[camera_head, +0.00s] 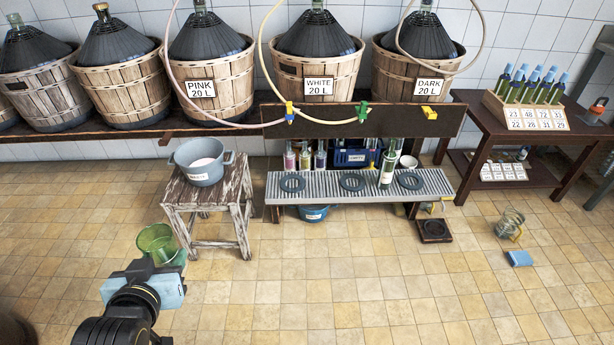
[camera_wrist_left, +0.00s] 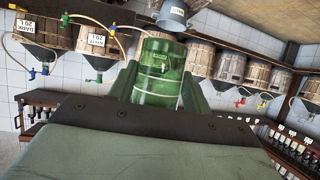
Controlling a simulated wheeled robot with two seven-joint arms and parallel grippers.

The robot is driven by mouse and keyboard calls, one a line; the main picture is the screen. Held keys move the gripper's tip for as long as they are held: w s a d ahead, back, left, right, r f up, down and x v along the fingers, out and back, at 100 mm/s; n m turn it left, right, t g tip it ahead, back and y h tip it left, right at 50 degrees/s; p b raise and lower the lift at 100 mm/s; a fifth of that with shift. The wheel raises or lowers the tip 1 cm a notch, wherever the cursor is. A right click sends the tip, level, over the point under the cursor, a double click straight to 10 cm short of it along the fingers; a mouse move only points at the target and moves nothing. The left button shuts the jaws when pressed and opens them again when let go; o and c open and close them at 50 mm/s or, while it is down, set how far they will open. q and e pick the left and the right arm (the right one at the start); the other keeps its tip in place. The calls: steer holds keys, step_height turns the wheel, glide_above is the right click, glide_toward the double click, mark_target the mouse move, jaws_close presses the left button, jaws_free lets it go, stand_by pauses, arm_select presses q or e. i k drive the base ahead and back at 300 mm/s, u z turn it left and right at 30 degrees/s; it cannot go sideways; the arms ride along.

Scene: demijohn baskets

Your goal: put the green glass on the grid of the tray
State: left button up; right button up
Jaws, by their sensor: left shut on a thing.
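The green glass (camera_head: 155,238) is clear green and shows in the lower left of the head view, left of the stool. My left gripper (camera_head: 168,262) is shut on it and holds it in front of the stool, well away from the tray. In the left wrist view the green glass (camera_wrist_left: 158,70) sits between the two fingers of the gripper (camera_wrist_left: 160,88). The tray's grey ridged grid (camera_head: 330,184) lies below the dark board, with dark rings on it. A clear bottle (camera_head: 387,170) stands at its right part. My right gripper is not in view.
A worn wooden stool (camera_head: 202,187) with a grey-blue pot (camera_head: 200,172) stands between the glass and the tray. A glass jug (camera_head: 509,223), a blue cloth (camera_head: 520,259) and a dark square stand (camera_head: 434,230) are on the floor at right. The front floor is clear.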

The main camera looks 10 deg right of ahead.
mark_target(324, 186)
steer(key=z, duration=0.85)
steer(key=i, duration=0.8)
steer(key=z, duration=0.5)
